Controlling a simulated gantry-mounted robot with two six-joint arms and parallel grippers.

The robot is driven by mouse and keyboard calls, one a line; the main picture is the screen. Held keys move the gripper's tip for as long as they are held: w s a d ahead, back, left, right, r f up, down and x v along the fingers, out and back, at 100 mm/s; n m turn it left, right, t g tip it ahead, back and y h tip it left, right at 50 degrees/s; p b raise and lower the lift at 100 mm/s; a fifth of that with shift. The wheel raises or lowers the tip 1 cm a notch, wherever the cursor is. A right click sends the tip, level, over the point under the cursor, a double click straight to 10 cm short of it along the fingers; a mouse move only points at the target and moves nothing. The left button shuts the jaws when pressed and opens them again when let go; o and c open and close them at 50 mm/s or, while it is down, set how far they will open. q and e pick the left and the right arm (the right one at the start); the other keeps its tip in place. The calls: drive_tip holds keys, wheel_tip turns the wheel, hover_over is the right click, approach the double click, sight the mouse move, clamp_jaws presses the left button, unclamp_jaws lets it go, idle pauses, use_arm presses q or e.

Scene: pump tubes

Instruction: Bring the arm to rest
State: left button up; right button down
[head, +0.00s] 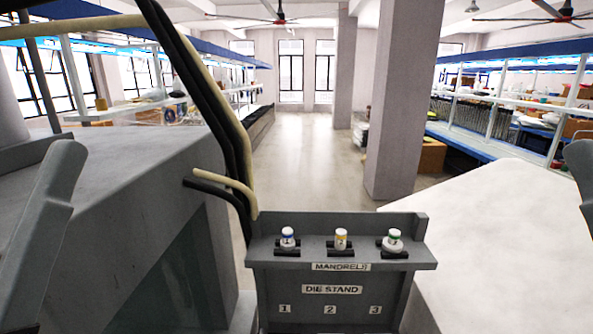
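Neither of my grippers shows in the head view. Grey parts that look like my arms stand at the far left and far right edges, clear of the stand. The grey die stand (331,262) is at the bottom centre, labelled "MANDRELS" and "DIE STAND", with numbers 1, 2 and 3. On its shelf stand three small white pieces in dark holders: one with a blue band (288,237), one with a yellow band (341,238) and one with a green band (393,240).
A large grey block (120,200) fills the left. Black and cream tubes (215,100) run from the upper left down toward the stand. A white surface (500,240) on the right is bare. Pillars (405,100), shelving and open floor (310,150) lie behind.

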use_arm(q)
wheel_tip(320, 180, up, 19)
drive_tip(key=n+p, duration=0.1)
drive_tip(key=p, duration=1.7)
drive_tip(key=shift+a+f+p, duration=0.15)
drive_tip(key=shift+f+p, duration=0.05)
drive_tip(key=shift+p, duration=0.2)
